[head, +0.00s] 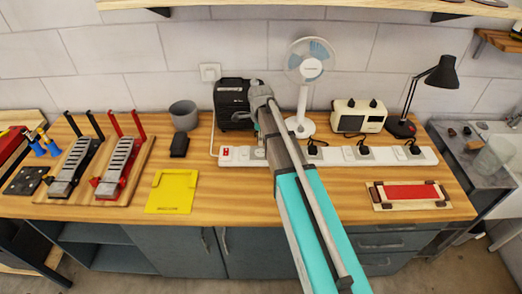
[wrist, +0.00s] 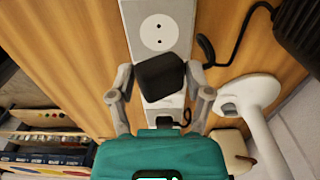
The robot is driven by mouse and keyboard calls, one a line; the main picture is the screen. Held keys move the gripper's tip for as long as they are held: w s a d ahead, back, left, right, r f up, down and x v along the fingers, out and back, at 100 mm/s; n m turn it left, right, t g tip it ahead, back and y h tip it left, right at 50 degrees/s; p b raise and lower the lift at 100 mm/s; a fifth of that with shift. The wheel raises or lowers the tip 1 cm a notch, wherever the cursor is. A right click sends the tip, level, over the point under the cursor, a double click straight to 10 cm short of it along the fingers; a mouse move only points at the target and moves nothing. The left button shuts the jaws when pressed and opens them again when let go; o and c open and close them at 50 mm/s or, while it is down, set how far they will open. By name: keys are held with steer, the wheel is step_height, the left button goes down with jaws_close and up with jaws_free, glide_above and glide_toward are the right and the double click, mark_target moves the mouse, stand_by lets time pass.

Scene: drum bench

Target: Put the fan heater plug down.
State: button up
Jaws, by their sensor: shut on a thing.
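My gripper (wrist: 160,82) is shut on the fan heater plug (wrist: 160,73), a dark block between its two grey fingers in the wrist view. A black cord (wrist: 236,50) runs from the plug's side toward the dark fan heater (wrist: 300,25). The plug is in front of the white power strip (wrist: 142,12); I cannot tell whether it touches it. An empty socket (wrist: 158,34) shows just beyond the plug. In the head view the black fan heater (head: 231,104) stands behind the strip's left part (head: 240,156). There my arm hides the plug and the fingertips.
A yellow tray (head: 173,192) lies left, and a red-topped board (head: 408,194) right. Bare wood (head: 228,195) lies before the strip.

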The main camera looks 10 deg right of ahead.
steer(key=s+d+r+n+p, duration=0.3)
steer(key=s+r+n+p, duration=0.2)
steer(key=n, duration=0.3)
steer(key=shift+s, duration=0.7)
steer(key=shift+w+f, duration=0.1)
steer(key=w+f+b, duration=0.1)
steer(key=w, duration=0.2)
steer(key=w+f+b, duration=0.2)
steer(key=w, duration=0.1)
steer(key=w+f+b, duration=0.1)
steer(key=w, duration=0.2)
steer(key=shift+w+d+f, duration=0.1)
steer(key=shift+w+f, duration=0.05)
steer(key=shift+w, duration=0.05)
steer(key=w+f+b, duration=0.1)
steer(key=f+b, duration=0.1)
steer(key=w+f+b, duration=0.2)
steer(key=shift+w+f+b, duration=0.3)
steer(key=shift+w+b, duration=0.05)
steer(key=shift+b, duration=0.2)
steer(key=shift+f, duration=0.1)
